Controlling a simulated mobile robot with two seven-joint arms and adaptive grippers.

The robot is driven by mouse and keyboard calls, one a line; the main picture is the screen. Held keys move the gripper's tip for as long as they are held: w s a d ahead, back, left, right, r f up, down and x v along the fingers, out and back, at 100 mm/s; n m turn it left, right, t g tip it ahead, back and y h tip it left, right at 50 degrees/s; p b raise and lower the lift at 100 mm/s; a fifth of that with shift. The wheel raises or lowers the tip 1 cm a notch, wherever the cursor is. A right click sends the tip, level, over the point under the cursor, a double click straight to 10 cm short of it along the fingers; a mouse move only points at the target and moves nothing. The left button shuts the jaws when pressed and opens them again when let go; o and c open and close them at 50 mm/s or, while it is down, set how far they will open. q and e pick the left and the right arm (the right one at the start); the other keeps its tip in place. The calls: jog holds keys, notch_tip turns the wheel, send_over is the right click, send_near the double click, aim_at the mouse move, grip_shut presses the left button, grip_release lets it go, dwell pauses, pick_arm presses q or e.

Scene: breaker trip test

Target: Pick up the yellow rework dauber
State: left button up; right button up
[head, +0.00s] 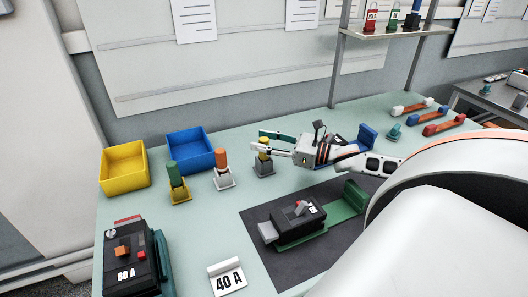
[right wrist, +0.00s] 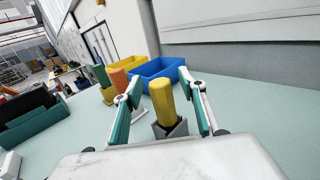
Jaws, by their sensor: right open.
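The yellow rework dauber (right wrist: 162,101) stands upright in a dark grey holder (right wrist: 171,130) in the right wrist view. In the head view the dauber (head: 264,145) shows small above its grey holder (head: 265,168), partly covered by a finger. My right gripper (head: 266,142) reaches in from the right at the dauber. In the right wrist view its two fingers (right wrist: 158,88) are spread open, one on each side of the dauber, with a gap visible on both sides. My left gripper is not in view.
A green dauber (head: 174,174) and an orange dauber (head: 221,161) stand in holders to the left. Behind are a yellow bin (head: 107,185) and a blue bin (head: 209,168). A breaker (head: 298,216) sits on the dark mat, and an 80 A breaker (head: 130,262) stands front left.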

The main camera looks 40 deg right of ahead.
grip_shut()
jog(key=shift+r, duration=0.1)
pick_arm(q)
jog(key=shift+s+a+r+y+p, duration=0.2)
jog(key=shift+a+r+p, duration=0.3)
jog(key=shift+p, duration=0.6)
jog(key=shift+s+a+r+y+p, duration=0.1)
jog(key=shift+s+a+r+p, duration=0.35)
jog(key=shift+p, duration=0.65)
pick_arm(e)
notch_tip(320, 180, up, 20)
